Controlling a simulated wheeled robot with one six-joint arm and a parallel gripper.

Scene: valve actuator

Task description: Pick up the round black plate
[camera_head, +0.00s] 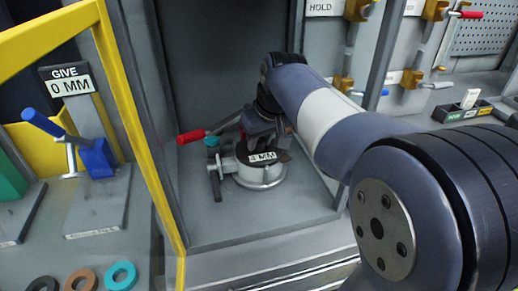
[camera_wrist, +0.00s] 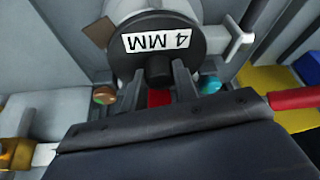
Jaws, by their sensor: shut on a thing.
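The round black plate (camera_wrist: 128,42) carries a white "4 MM" label and a short black stub. In the head view the plate (camera_head: 243,152) is over a round silver metal body (camera_head: 262,180); I cannot tell whether they touch. My gripper (camera_wrist: 158,74) is shut on the plate's stub, with one finger on each side in the wrist view. In the head view my gripper (camera_head: 264,132) comes down from above, and my arm hides part of the area behind it.
A red-handled lever (camera_head: 193,136) is left of the gripper. A yellow frame (camera_head: 140,125) stands at the left. A blue clamp (camera_head: 97,157) stands beyond it, under a "GIVE 0 MM" sign (camera_head: 68,80). Coloured rings (camera_head: 121,276) lie at the lower left.

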